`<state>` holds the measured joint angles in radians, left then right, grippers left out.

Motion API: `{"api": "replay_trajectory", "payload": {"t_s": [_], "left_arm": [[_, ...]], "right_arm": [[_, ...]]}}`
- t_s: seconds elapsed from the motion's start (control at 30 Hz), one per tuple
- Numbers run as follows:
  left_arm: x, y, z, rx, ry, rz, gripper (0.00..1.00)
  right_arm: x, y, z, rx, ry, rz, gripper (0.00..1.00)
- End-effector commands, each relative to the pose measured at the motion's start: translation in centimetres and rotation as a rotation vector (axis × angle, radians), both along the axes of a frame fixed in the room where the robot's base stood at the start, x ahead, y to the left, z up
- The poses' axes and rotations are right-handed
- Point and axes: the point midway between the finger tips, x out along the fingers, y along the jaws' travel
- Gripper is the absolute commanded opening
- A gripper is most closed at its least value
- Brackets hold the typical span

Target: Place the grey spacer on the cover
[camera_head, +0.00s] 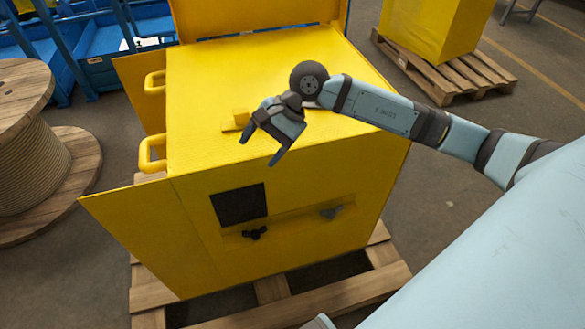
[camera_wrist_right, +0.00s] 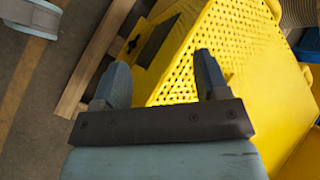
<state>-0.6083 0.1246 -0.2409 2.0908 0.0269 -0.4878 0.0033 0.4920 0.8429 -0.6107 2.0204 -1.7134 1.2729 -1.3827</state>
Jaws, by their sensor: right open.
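A large yellow housing (camera_head: 285,90) stands in the middle of the head view, with a flat yellow top. I cannot tell which yellow part is the cover. A black lobed piece (camera_head: 255,233) sits below that opening. My right gripper (camera_head: 259,150) is open and empty above the housing's front top edge, apart from both pieces. In the wrist view its fingers (camera_wrist_right: 162,78) are spread before the perforated yellow surface. My left gripper is out of view.
A small yellow block (camera_head: 240,118) lies on the top beside my right gripper. Yellow handles (camera_head: 153,150) and open panels project at the left. A wooden pallet (camera_head: 350,296) lies underneath. A cable reel (camera_head: 35,150) stands left; another yellow load stands back right.

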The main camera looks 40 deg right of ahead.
Motion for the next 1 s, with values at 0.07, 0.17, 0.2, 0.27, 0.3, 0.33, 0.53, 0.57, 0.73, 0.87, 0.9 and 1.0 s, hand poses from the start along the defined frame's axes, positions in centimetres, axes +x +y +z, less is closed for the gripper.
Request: {"api": "replay_trajectory", "payload": {"t_s": [0.07, 0.17, 0.2, 0.27, 0.3, 0.33, 0.53, 0.57, 0.73, 0.87, 0.9, 1.0], "left_arm": [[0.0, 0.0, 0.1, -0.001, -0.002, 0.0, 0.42], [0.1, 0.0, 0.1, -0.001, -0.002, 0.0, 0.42], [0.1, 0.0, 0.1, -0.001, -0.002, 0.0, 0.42], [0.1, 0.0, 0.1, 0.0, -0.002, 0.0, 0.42], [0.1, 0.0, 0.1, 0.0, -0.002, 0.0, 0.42], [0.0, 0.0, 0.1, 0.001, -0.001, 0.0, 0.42], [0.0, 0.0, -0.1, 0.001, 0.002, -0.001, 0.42], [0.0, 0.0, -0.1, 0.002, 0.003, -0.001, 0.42], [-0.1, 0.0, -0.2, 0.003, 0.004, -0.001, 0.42], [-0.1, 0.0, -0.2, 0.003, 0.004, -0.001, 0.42], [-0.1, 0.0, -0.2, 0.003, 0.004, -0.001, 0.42], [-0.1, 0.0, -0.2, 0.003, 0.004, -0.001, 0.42]], "right_arm": [[-2.7, 5.4, -0.4, 0.338, 0.22, -0.123, 0.68], [-4.4, 9.5, 0.8, 0.733, 0.555, -0.321, 0.68], [-4.7, 10.3, 1.3, 0.881, 0.708, -0.408, 0.68], [-4.7, 10.8, 1.6, 1.095, 0.948, -0.546, 0.68], [-4.6, 10.7, 1.5, 1.231, 1.12, -0.642, 0.68], [-4.5, 10.4, 1.1, 1.329, 1.251, -0.717, 0.68], [-5.3, 6.2, -7.1, -1.891, -2.167, 1.223, 0.68], [-6.0, 5.7, -9.0, -1.761, -2.066, 1.164, 0.68], [-12.0, 4.2, -18.3, -1.204, -1.568, 0.881, 0.68], [-15.8, 4.3, -21.8, -0.99, -1.348, 0.758, 0.68], [-16.4, 4.4, -22.3, -0.957, -1.313, 0.737, 0.68], [-17.2, 4.5, -22.9, -0.917, -1.271, 0.715, 0.68]]}}
